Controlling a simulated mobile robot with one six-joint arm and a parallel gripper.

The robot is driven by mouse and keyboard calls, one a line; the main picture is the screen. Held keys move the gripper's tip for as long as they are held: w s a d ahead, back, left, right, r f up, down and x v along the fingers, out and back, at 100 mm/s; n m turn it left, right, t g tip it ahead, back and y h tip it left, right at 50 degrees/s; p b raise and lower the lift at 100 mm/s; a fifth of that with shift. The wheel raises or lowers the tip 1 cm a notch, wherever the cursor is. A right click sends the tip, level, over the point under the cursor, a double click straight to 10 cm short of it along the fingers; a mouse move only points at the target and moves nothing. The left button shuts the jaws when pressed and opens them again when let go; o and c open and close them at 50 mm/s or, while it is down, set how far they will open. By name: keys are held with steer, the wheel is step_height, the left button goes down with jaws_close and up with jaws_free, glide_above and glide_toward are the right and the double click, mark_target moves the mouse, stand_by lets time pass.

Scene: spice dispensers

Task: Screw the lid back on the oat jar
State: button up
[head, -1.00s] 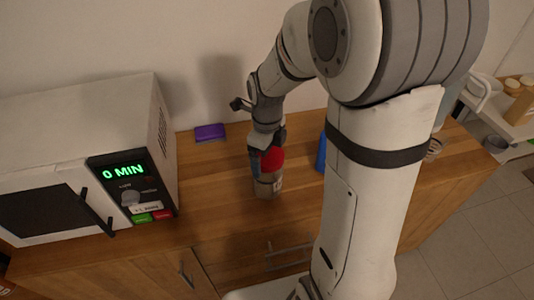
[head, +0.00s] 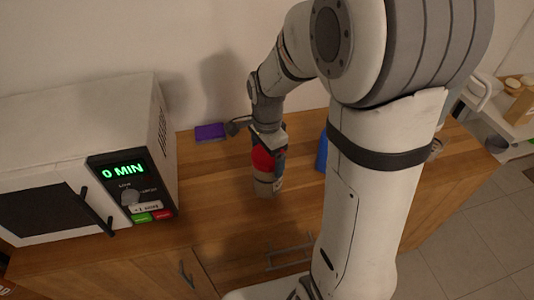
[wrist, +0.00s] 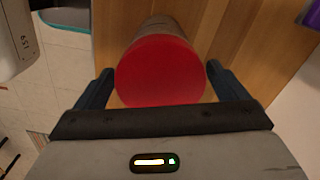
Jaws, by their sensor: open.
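The oat jar (head: 266,188) stands upright on the wooden counter, with its round red lid (head: 262,159) on top. In the wrist view the lid (wrist: 160,72) faces the camera, and part of the jar's side (wrist: 160,27) shows beyond it. My gripper (head: 267,160) points down over the jar. In the wrist view my gripper (wrist: 159,74) is open, one finger on each side of the lid, with a small gap on both sides. I cannot tell how tightly the lid sits on the jar.
A white microwave (head: 75,125) reading 0 MIN stands to the left. A purple object (head: 210,132) lies near the wall, and a blue object (head: 321,152) stands right of the jar, partly behind my arm. The counter in front of the jar is clear.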

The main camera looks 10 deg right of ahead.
steer(key=n, duration=0.4)
steer(key=shift+n, duration=0.3)
steer(key=n, duration=0.5)
steer(key=shift+c, duration=0.5)
steer(key=c, duration=0.8)
steer(key=m, duration=0.3)
steer(key=shift+m, duration=0.3)
steer(key=m, duration=0.4)
steer(key=shift+m, duration=0.8)
